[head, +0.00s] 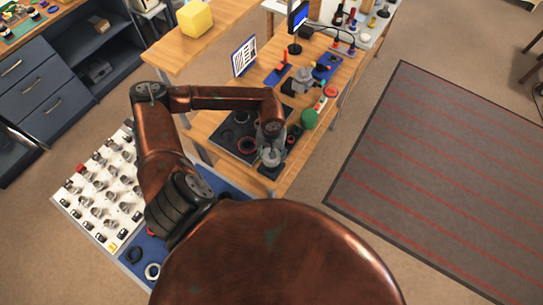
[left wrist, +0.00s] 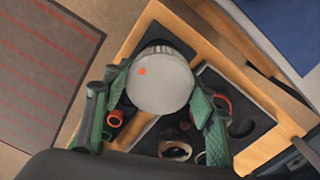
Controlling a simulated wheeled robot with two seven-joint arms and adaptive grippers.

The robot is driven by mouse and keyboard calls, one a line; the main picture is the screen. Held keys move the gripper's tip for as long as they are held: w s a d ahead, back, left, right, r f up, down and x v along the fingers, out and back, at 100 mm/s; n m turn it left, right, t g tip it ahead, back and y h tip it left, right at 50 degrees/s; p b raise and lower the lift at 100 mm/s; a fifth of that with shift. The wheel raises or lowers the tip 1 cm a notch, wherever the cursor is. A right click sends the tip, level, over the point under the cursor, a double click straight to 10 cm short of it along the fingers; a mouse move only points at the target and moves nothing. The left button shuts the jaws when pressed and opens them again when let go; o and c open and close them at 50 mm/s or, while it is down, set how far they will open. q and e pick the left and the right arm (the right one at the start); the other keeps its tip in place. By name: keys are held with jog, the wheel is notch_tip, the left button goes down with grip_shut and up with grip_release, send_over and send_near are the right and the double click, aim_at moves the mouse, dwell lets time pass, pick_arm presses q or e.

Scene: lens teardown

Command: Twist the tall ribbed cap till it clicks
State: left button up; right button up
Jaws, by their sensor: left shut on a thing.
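The cap (left wrist: 163,92) is a round, pale grey piece seen from above in the left wrist view, with a red dot on its flat top. My left gripper (left wrist: 158,80) has its green fingers on opposite sides of it and is shut on it. In the head view the left gripper (head: 270,146) points down over the front end of the wooden bench, and a grey piece shows at its fingers. My right gripper is in neither view.
A black foam tray (head: 226,137) with ring-shaped parts lies left of the gripper. Red-rimmed parts (left wrist: 114,118) sit close by one finger. A green ball (head: 309,119) and a red button (head: 331,91) stand farther back. The bench edge is close on the right.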

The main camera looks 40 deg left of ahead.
pick_arm(q)
jog(key=shift+m, duration=0.5)
jog(key=shift+b, duration=0.3)
jog(key=shift+f+m+b, duration=0.15)
jog(key=shift+m+b, duration=0.5)
jog(key=shift+m, duration=0.45)
jog(key=shift+b, duration=0.3)
jog(key=shift+m+b, duration=0.45)
jog(key=shift+m, duration=0.35)
